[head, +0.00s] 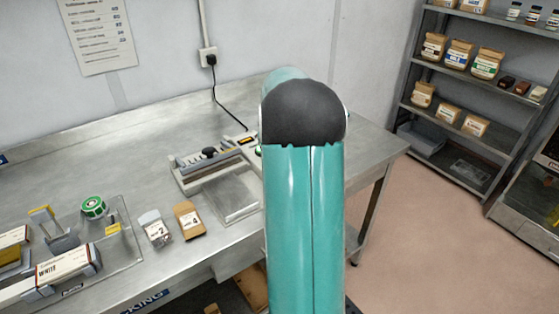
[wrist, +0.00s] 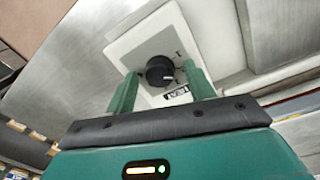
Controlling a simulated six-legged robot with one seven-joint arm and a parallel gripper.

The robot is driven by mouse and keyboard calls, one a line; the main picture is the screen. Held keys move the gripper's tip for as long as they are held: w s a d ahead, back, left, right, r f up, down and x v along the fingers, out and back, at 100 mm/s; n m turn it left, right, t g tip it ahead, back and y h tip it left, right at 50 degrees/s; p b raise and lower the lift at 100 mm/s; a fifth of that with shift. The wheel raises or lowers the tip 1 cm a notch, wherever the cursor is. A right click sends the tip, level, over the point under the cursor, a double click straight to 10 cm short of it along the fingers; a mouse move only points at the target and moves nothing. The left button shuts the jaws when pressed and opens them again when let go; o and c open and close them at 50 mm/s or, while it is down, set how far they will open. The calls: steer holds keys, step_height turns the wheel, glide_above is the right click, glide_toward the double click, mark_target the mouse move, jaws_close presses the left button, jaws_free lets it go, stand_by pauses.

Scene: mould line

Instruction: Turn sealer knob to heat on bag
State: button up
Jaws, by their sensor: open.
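The sealer (head: 190,173) sits on the steel bench in the head view, with a black-handled bar across it. My arm hides its right end. In the wrist view, the black round sealer knob (wrist: 159,71) sits on a pale square panel (wrist: 128,45), with small marks around it and a printed label (wrist: 177,94) beside it. A light pointer mark on the knob faces right in the picture. My gripper (wrist: 160,72) is open, with one green finger on each side of the knob in the picture. I cannot tell whether the fingers touch it.
Further left is a tray (head: 128,248) with boxes and a green tape roll (head: 93,207). A black cable runs to a wall socket (head: 209,58). Shelves (head: 470,85) stand at the right.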

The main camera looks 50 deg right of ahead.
step_height(320, 180, up, 14)
steer(key=shift+w+a, duration=0.2)
steer(key=shift+a, duration=0.1)
steer(key=shift+f, duration=0.1)
stand_by(0.5)
steer(key=a+r+n+t+h, duration=0.1)
steer(key=a+r+n, duration=0.1)
steer(key=a, duration=0.9)
steer(key=a+r+n+t, duration=0.1)
steer(key=a+r+t, duration=0.15)
steer(key=a, duration=0.85)
steer(key=s+a+f+n+t, duration=0.1)
steer(key=s+a+f+n, duration=0.1)
steer(key=s+a, duration=0.4)
steer(key=s+a+f+n+t+y, duration=0.1)
steer(key=s+a+f, duration=0.3)
steer(key=s+a, duration=0.3)
steer(key=a, duration=0.5)
steer(key=shift+s+a+n, duration=0.15)
steer(key=shift+a+n, duration=0.25)
steer(key=shift+t, duration=0.25)
